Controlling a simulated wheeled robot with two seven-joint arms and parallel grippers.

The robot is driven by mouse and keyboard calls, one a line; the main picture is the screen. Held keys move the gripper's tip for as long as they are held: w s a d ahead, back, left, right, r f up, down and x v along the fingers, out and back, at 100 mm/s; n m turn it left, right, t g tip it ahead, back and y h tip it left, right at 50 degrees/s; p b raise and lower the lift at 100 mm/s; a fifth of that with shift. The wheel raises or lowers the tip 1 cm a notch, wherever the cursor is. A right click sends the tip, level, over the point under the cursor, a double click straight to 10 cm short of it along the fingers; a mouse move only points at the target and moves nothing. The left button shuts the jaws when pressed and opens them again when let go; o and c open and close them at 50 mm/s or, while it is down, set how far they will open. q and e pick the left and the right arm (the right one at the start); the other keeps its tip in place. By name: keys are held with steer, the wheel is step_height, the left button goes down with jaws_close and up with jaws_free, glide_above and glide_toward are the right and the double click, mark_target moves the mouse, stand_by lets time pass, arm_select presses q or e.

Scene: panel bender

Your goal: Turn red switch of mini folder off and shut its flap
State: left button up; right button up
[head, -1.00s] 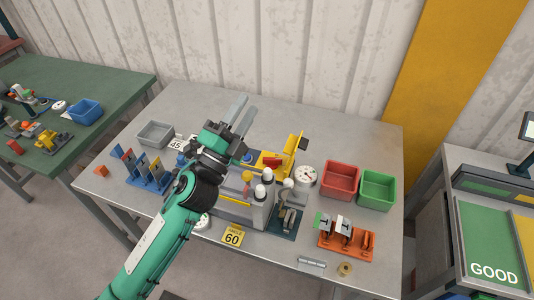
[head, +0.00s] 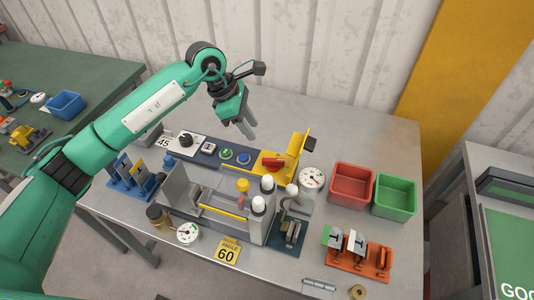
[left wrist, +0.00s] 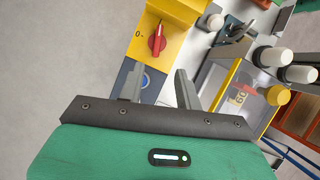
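The mini folder (head: 176,192) stands mid-table, a grey machine with a control strip along its back. Its red switch (head: 272,165) sits on a yellow box at the strip's right end. In the left wrist view the red knob (left wrist: 157,40) lies upright in the picture, with a "0" mark to its left. A yellow flap (head: 298,156) with a black tip stands raised beside the switch. A clear, yellow-edged panel (left wrist: 238,92) shows at the folder's front. My left gripper (head: 246,127) is open and empty, above and behind the strip; its fingers (left wrist: 158,82) point toward the switch.
Green and blue buttons (head: 235,156) sit left of the switch. A dial gauge (head: 312,178), a red bin (head: 351,184) and a green bin (head: 396,198) stand to the right. The table behind the strip is clear.

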mark_target(268, 159)
arm_select(q)
steer(key=p+x, duration=0.1)
steer(key=x, duration=0.3)
steer(key=p+x, duration=0.1)
steer(key=x, duration=0.4)
steer(key=a+p+x, duration=0.1)
steer(key=x, duration=0.3)
steer(key=shift+w+f+p, duration=0.25)
steer(key=shift+f+p, duration=0.15)
steer(key=shift+f, duration=0.05)
steer(key=c, duration=0.6)
steer(key=shift+y, duration=0.3)
jaws_close()
